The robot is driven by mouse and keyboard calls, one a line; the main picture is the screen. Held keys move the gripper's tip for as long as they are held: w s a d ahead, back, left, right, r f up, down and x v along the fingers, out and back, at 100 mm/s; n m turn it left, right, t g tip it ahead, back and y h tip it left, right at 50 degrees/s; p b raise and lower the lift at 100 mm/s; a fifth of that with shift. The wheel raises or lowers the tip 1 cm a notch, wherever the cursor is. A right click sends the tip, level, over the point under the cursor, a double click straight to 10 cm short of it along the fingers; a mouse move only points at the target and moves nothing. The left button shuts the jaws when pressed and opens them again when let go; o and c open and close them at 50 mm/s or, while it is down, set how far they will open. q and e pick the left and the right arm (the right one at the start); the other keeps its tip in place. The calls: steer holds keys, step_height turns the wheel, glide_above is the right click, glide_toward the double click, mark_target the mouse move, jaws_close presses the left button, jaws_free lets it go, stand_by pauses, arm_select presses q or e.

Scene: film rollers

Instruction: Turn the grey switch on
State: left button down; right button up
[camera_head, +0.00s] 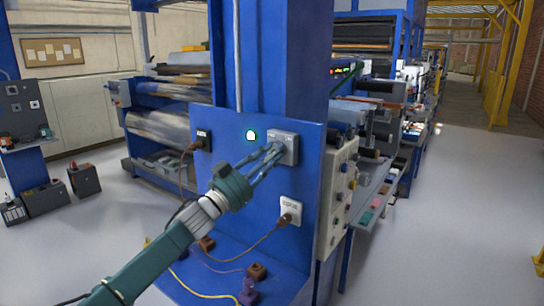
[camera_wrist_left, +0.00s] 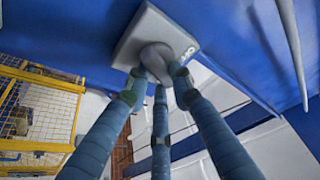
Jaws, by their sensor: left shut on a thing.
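The grey switch (camera_head: 288,143) is a square box on the blue panel, and it fills the top of the left wrist view (camera_wrist_left: 130,48). Its round grey knob (camera_wrist_left: 157,57) faces my left gripper (camera_head: 273,153). The left gripper's three fingers are shut on the knob, with their tips around it in the left wrist view (camera_wrist_left: 158,80). The fingers hide part of the knob. A round lamp (camera_head: 251,135) with a green rim, left of the switch, shows bright white. My right gripper is not in view.
A black socket (camera_head: 201,140) with a brown plug sits left on the panel (camera_head: 230,120). A white socket (camera_head: 291,211) with a brown cable is below the switch. Loose plugs (camera_head: 257,271) and cables lie on the blue ledge below. A grey control box (camera_head: 337,198) is around the corner.

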arm_select(q)
steer(key=m+g, duration=0.1)
steer(key=m, duration=0.2)
steer(key=m+g+h, duration=0.1)
steer(key=m, duration=0.2)
steer(key=shift+f+g, duration=0.2)
steer(key=shift+g, duration=0.1)
steer(key=shift+m, duration=0.3)
steer(key=c, duration=1.5)
jaws_free()
steer(key=shift+a, duration=0.1)
steer(key=v, duration=1.1)
steer(key=shift+s+a+f, duration=0.1)
steer(key=shift+s+a, duration=0.15)
steer(key=shift+a, duration=0.1)
